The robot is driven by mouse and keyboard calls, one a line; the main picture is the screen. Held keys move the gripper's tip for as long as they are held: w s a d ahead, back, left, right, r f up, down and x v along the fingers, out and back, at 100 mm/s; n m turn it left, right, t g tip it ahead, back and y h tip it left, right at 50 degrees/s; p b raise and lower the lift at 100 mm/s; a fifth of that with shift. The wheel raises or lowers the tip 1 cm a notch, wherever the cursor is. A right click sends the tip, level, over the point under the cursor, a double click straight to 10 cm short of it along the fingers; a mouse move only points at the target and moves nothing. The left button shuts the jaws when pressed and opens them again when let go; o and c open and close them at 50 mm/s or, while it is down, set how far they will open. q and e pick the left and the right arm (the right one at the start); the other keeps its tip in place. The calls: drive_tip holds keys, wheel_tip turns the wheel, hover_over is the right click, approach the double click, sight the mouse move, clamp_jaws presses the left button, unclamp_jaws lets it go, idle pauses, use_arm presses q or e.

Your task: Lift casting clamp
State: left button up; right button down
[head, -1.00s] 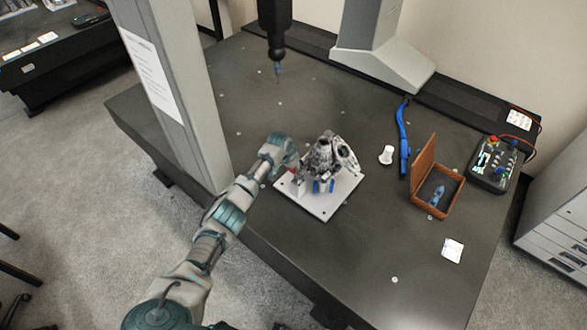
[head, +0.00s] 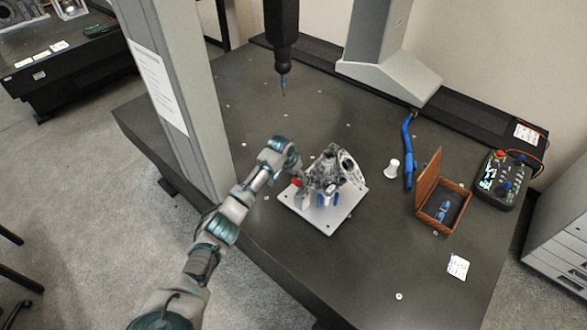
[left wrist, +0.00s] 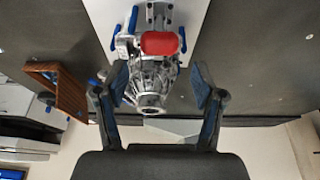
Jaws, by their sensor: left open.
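The casting (head: 330,170) is a grey metal part with openings, on a light fixture plate (head: 322,222) on the dark table. The clamp's red handle (head: 297,182) is at the casting's left side; in the left wrist view the red handle (left wrist: 160,43) shows in front of the casting (left wrist: 152,85). My left gripper (head: 298,170) is at the clamp side of the casting. In the left wrist view my left gripper (left wrist: 158,85) is open, its two fingers apart on either side, with the handle showing above and between them. In the head view its fingertips are hard to make out. My right gripper is not in view.
The probe head (head: 283,85) hangs behind the casting, and the gantry column (head: 175,100) stands left of my arm. A white spool-like piece (head: 393,170), a blue item (head: 408,150), an open wooden box (head: 455,197) and a control pendant (head: 500,178) lie to the right. The front right table is mostly clear.

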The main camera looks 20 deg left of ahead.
use_arm(q)
drive_tip(key=v, duration=0.6)
idle(0.3)
